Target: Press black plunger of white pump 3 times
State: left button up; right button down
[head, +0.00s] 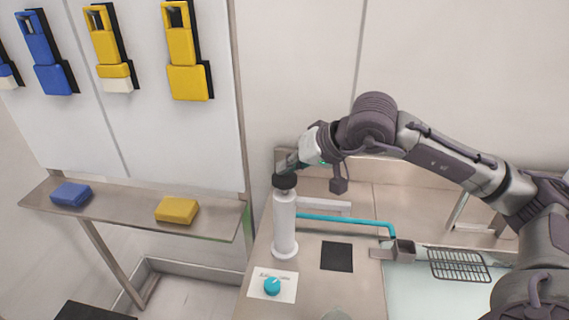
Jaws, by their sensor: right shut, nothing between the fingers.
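The white pump (285,226) stands upright on the metal counter in the head view, on a round white base. Its black plunger (284,182) is a dark cap on top of the white cylinder. My right gripper (283,170) reaches in from the right and is shut and empty. Its fingertips are at the top of the plunger; whether they touch it or sit just above it I cannot tell. My left gripper is not in view.
A blue tube (345,220) runs from the pump to a metal block (400,250). A teal knob (272,286) on a white plate and a black square (337,256) lie nearby. A wire rack (458,265) is at right. A shelf (130,207) with blue and yellow blocks is at left.

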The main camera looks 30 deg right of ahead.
jog(key=shift+f, duration=0.35)
jog(key=shift+r, duration=0.1)
jog(key=shift+r+p, duration=1.35)
jog(key=shift+r, duration=1.2)
notch_tip(320, 180, up, 5)
jog(key=p, duration=0.3)
dwell(1.0)
notch_tip(320, 180, up, 4)
jog(key=m+p, duration=0.4)
jog(key=m, duration=1.3)
jog(key=shift+f+y, duration=0.1)
jog(key=shift+y, duration=0.3)
